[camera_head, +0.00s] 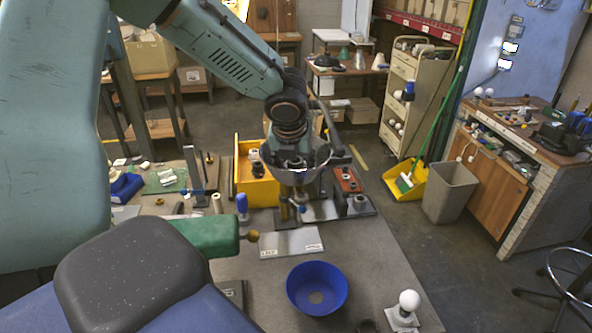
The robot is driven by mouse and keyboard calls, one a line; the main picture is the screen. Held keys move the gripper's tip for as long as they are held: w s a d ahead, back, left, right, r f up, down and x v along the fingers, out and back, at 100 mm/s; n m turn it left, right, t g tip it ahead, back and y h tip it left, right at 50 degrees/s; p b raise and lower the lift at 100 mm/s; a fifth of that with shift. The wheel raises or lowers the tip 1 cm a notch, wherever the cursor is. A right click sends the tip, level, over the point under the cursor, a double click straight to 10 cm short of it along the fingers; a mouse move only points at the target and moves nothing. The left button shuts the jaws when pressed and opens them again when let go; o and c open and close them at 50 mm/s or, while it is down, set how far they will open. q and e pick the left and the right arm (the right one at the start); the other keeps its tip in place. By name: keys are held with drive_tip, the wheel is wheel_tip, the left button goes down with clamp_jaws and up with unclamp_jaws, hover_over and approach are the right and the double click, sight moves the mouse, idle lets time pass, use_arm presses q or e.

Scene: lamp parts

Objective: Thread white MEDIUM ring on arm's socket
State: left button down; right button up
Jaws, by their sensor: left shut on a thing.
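My left gripper (291,206) points down above the far-middle part of the bench, just beyond a pale labelled plate (290,243). A grey bowl-like form (297,168) surrounds the gripper's upper part. The gripper is shut on a small part at its tips, too small and covered to identify. I cannot make out the white medium ring or the arm's socket for certain. My right gripper is not in view.
A blue bowl-shaped shade (317,290) lies in front of the plate. A white bulb (409,300) stands on a small base at the right edge. A yellow bin (257,185) and a red block (347,181) flank the gripper.

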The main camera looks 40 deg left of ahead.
use_arm(q)
drive_tip(key=shift+s+m+p, duration=0.1)
drive_tip(key=shift+m+p, duration=0.3)
drive_tip(key=shift+m, duration=0.1)
drive_tip(key=c, duration=1)
unclamp_jaws()
drive_tip(key=shift+h, duration=0.3)
drive_tip(key=o, duration=0.3)
drive_tip(key=shift+a+f, duration=0.15)
drive_tip(key=shift+o, duration=1.2)
drive_tip(key=shift+d, duration=0.2)
